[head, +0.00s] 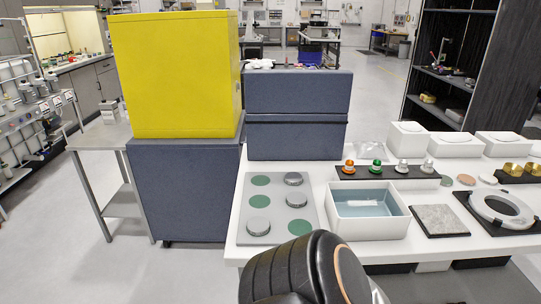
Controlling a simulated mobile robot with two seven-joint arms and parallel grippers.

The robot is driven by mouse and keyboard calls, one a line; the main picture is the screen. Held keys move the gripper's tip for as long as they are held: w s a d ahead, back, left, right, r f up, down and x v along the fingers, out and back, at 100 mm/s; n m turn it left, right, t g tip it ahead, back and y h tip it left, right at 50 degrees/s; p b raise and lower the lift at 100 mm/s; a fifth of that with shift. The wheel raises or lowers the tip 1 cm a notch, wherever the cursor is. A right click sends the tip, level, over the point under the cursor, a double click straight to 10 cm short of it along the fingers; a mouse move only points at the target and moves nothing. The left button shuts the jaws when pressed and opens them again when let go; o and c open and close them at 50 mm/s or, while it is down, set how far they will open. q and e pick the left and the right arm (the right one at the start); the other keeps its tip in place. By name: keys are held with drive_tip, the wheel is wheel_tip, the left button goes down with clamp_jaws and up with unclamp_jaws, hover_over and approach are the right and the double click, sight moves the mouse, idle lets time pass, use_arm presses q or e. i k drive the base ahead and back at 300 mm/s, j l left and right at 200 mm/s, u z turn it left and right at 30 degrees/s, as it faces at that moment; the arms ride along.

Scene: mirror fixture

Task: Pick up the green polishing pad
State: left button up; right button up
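A small flat round green pad (447,181) lies on the white table at the right, in a row with a pinkish-brown pad (466,180) and a whitish pad (488,180). It appears uncovered. Other flat green discs (260,180) lie on a grey plate (278,235) at the table's left end, among silver-grey round pieces (258,226). A dark rounded part of my arm rises from the bottom centre, in front of the table. Neither gripper shows in the head view.
A white basin of bluish liquid (408,222), a grey slab (440,218) and a ring-shaped piece (500,209) occupy the table front. A black strip (390,172) bears several small knobbed pieces. White boxes (407,138) stand behind. A yellow cabinet (172,75) rises at left.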

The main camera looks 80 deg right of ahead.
sight(375, 169)
drive_tip(key=z, duration=3.35)
